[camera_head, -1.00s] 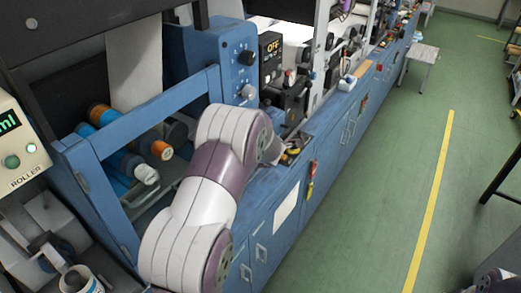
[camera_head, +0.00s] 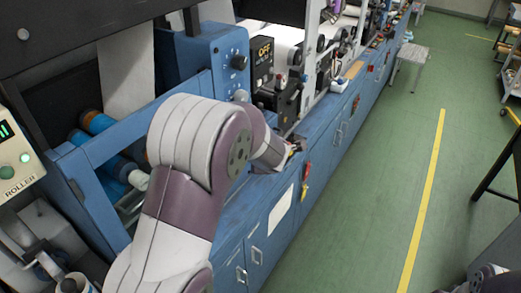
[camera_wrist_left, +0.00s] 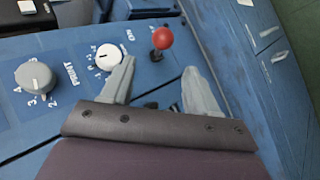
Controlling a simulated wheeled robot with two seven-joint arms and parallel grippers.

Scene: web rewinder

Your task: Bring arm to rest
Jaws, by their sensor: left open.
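My left arm (camera_head: 185,190) rises from the bottom of the head view and bends over the front edge of the blue machine (camera_head: 232,205). Its hand is mostly hidden behind the wrist there. In the left wrist view my left gripper (camera_wrist_left: 158,72) is open, with two grey fingers apart and nothing between the tips. The fingers are over a blue panel (camera_wrist_left: 60,48). A red ball-topped lever (camera_wrist_left: 162,38) stands just beyond and between the fingertips. A white knob (camera_wrist_left: 109,57) is beside the left fingertip. My right gripper does not show.
A grey knob (camera_wrist_left: 35,76) marked PRINT is farther left. In the head view a black box (camera_head: 262,62) reads OFF, and a blue frame (camera_head: 130,125) with rollers is left of my arm.

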